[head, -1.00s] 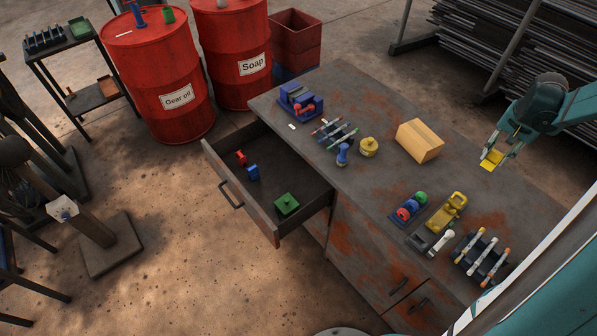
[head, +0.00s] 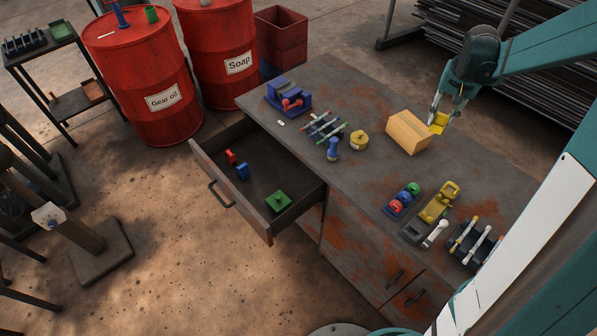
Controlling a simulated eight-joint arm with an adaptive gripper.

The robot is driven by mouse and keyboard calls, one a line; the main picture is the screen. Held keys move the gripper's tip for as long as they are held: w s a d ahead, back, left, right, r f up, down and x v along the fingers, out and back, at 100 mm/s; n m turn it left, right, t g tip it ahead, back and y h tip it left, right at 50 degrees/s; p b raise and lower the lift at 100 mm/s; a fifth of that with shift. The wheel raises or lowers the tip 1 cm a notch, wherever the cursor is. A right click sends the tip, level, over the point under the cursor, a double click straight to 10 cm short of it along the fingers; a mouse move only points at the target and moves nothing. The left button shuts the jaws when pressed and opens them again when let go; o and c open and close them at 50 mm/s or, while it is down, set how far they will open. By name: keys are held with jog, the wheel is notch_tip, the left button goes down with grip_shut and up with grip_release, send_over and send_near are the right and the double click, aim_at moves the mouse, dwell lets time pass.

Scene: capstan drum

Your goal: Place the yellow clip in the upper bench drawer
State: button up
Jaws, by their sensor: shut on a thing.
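The yellow clip (head: 438,122) is held between the fingers of my gripper (head: 436,117), which is shut on it. The gripper points down, above the back right part of the bench and close to the right side of a cardboard box. Whether the clip touches the box cannot be told. The upper bench drawer (head: 232,207) is pulled open at the left side of the bench. In it lie a red piece (head: 231,157), a blue piece (head: 243,172) and a green block (head: 277,201), with bare floor between them.
The cardboard box (head: 408,132) stands on the bench (head: 345,190) between gripper and drawer. A blue vise (head: 287,97), several tools, a blue stamp (head: 332,149) and a yellow round weight (head: 359,140) stand near the drawer. Trays and racks fill the front right.

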jog(key=w+a+n+y+b, duration=0.1)
jog(key=w+a+n+b, duration=0.15)
jog(key=a, duration=1.45)
jog(key=w+a+n+b, duration=0.15)
jog(key=a+n, duration=0.25)
jog(key=a, duration=1.2)
jog(key=s+a+n+b, duration=0.2)
jog(key=s+a+n, duration=0.3)
jog(key=a, duration=1.2)
jog(key=s+a+n+b, duration=0.15)
jog(key=s+a, duration=0.45)
jog(key=a, duration=1)
notch_tip(320, 180, down, 24)
jog(key=shift+r+n+y, duration=0.15)
jog(key=shift+n+y, duration=0.15)
jog(key=shift+y, duration=0.1)
notch_tip(320, 180, down, 6)
jog(key=shift+b, duration=0.4)
